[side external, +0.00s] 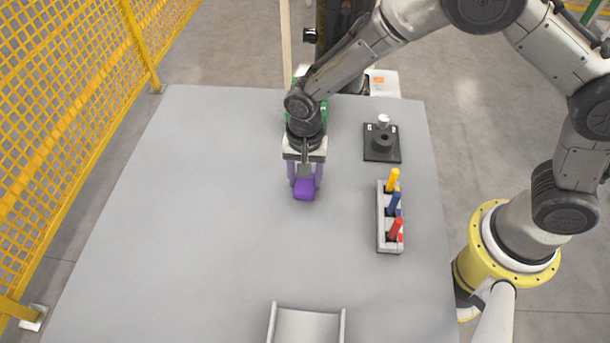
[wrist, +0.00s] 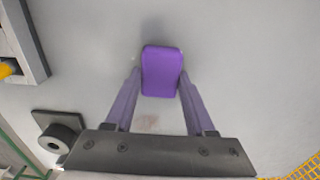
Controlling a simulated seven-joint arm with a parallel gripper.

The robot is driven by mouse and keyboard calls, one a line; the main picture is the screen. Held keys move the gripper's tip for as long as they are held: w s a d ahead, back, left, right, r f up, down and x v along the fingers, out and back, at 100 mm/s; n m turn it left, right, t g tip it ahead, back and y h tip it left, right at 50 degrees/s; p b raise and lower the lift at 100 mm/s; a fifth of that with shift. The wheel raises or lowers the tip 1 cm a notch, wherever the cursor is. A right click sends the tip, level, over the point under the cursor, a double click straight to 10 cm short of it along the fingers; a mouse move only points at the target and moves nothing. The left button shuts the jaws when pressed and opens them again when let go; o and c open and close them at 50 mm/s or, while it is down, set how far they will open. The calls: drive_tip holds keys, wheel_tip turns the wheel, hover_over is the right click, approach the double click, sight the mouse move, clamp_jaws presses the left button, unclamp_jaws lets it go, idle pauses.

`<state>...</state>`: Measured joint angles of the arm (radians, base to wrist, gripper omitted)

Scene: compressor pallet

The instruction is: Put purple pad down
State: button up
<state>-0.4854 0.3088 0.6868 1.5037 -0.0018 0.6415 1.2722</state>
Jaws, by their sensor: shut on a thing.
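The purple pad (wrist: 162,70) is a small block with rounded corners. It sits between the two purple fingers of my gripper (wrist: 158,88) in the wrist view. In the side external view the pad (side external: 304,190) shows at the fingertips of my gripper (side external: 305,179), over the grey table (side external: 210,220). My gripper is shut on the pad. I cannot tell whether the pad's underside touches the table.
To the right stand a black fixture (side external: 381,142) with a round post and a grey rack (side external: 390,245) with yellow, blue and red pieces. A grey tray (side external: 307,325) is at the front edge. A green thing (side external: 322,112) is behind my gripper. The table's left side is clear.

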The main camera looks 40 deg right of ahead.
sight(305, 180)
drive_tip(key=o, duration=1.2)
drive_tip(key=shift+r, duration=0.1)
wheel_tip(305, 180, up, 11)
drive_tip(key=s+d+r+n+t, duration=0.2)
drive_tip(key=s+d+r, duration=0.1)
drive_tip(key=d+r, duration=0.55)
drive_tip(key=s+d+r+n+t, duration=0.1)
drive_tip(key=s+d+r+n, duration=0.2)
drive_tip(key=s, duration=0.6)
drive_tip(key=s+d+r+n+t, duration=0.2)
drive_tip(key=s+d+n, duration=0.2)
drive_tip(key=s+d, duration=0.4)
drive_tip(key=shift+s+d+r+t, duration=0.15)
drive_tip(key=shift+s+r+t, duration=0.2)
drive_tip(key=shift+s, duration=0.2)
